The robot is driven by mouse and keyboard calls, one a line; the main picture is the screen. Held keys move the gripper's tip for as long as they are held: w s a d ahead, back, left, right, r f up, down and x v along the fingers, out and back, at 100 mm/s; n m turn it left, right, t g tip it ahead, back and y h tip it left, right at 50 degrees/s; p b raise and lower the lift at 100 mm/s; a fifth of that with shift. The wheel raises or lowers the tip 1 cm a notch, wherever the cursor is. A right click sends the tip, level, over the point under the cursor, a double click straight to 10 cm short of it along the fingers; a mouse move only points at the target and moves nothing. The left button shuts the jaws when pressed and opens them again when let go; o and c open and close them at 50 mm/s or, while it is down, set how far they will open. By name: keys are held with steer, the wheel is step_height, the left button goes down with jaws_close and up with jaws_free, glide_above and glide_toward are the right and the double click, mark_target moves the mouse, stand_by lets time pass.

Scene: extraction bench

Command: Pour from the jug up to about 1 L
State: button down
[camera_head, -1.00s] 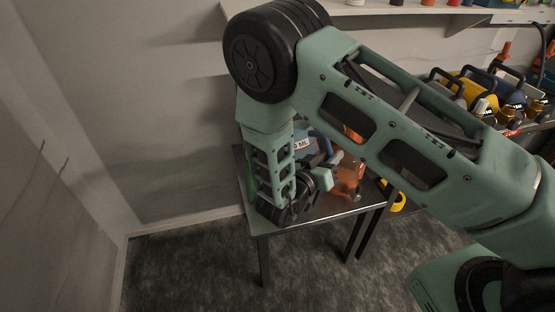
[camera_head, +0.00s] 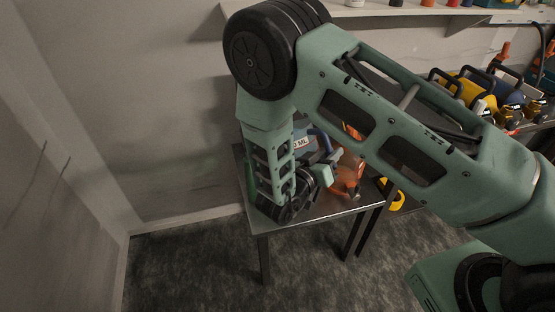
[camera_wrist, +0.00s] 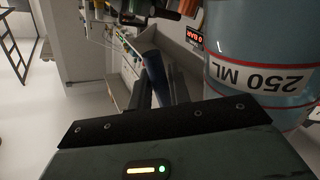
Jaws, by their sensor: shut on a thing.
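A blue-grey container with a white "250 ML" label (camera_wrist: 262,50) fills the right of the wrist view; the label reads upside down there. In the head view part of its label (camera_head: 301,143) shows behind my forearm. A blue handle-like bar (camera_wrist: 154,76) lies between the dark fingers in the wrist view. My gripper (camera_head: 318,175) is low over the metal bench, shut on this bar, which I take to be the jug's handle. The liquid level and the jug's spout cannot be made out. An orange object (camera_head: 346,180) stands just right of my gripper, partly hidden.
The small metal bench (camera_head: 322,207) is largely covered by my arm; its front edge is clear. A green thing (camera_head: 250,168) shows at its left edge. Yellow and blue cans (camera_head: 475,88) crowd a bench at right. A wall shelf (camera_head: 400,10) runs above.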

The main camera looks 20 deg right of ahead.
mark_target(330, 143)
steer(key=shift+r, duration=0.25)
steer(key=shift+r+n+p, duration=0.4)
steer(key=shift+r+p, duration=0.1)
steer(key=shift+p, duration=0.25)
steer(key=shift+w+r, duration=0.1)
stand_by(0.3)
steer(key=shift+r+n+p, duration=0.4)
steer(key=shift+r+p, duration=0.1)
steer(key=shift+p, duration=0.25)
steer(key=shift+w+a+r+n+p, duration=0.15)
steer(key=shift+r+n+p, duration=0.25)
steer(key=shift+r+p, duration=0.25)
stand_by(0.7)
